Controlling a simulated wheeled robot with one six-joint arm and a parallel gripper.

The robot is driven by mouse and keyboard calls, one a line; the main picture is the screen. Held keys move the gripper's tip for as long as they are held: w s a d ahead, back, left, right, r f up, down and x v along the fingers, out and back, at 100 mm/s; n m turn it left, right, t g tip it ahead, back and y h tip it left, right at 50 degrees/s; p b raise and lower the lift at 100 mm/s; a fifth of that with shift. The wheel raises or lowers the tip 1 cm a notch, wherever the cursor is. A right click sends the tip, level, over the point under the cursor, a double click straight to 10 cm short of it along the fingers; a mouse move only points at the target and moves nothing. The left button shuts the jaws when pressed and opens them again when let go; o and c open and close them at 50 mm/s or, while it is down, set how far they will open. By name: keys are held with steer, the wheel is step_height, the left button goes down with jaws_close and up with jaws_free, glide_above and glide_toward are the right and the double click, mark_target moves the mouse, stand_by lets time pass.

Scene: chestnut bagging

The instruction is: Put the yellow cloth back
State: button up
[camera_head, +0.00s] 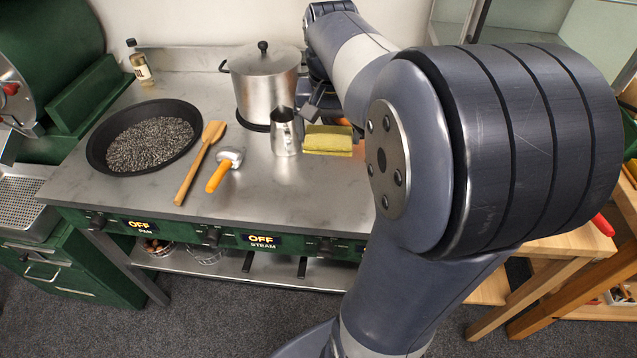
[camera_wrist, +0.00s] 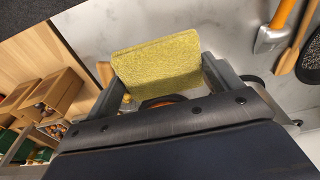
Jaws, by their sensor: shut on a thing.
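The yellow cloth (camera_head: 328,139), a folded yellow-green pad, is at the right part of the steel counter, just right of the metal pitcher. My gripper (camera_wrist: 166,86) is shut on the cloth. In the wrist view the cloth (camera_wrist: 157,66) spans between the two fingers and sticks out beyond them. In the head view my arm covers most of the gripper and the counter right of the cloth. I cannot tell whether the cloth touches the counter. An orange part (camera_head: 343,121) shows behind the cloth, mostly hidden.
The metal pitcher (camera_head: 286,136) stands close left of the cloth, with a lidded pot (camera_head: 263,85) behind it. A wooden spatula (camera_head: 199,164), an orange-handled tool (camera_head: 222,170) and a black pan (camera_head: 97,152) of dark grains lie left. The counter's front strip is clear.

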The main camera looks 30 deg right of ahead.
mark_target(328, 198)
step_height(328, 198, down, 18)
steer(key=shift+d+r+b, duration=0.1)
steer(key=shift+r+b, duration=0.15)
steer(key=shift+b, duration=0.35)
steer(key=o, duration=0.6)
steer(key=r, duration=0.4)
steer(key=s+r, duration=0.1)
steer(key=r, duration=0.7)
steer(key=shift+s+a+p, duration=0.15)
steer(key=shift+a+p, duration=0.25)
